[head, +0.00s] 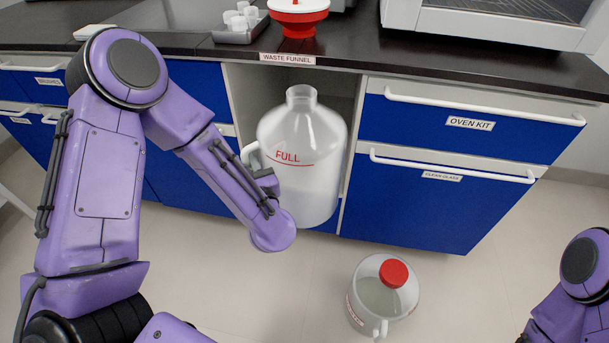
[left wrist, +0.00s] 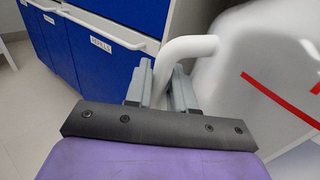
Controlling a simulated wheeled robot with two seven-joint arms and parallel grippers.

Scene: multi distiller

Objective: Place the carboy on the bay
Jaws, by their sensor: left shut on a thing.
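The carboy (head: 315,135) is a large translucent white jug with an open neck and a red "FULL" line. It stands upright at the mouth of the bay (head: 250,90), the open compartment under the "WASTE FUNNEL" label; I cannot tell how deep it is or whether its base rests on anything. My left gripper (head: 264,180) is at its left side. In the left wrist view, the gripper (left wrist: 162,90) is shut on the carboy's white handle (left wrist: 184,49), with the carboy's body (left wrist: 245,60) to the right. My right gripper is out of view; only part of my right arm shows.
A second jug (head: 365,310) with a red cap stands on the floor at lower middle. Blue drawers (head: 440,205) flank the bay. The dark countertop (head: 410,62) above holds a red funnel (head: 298,18) and a tray of small white cups (head: 240,32).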

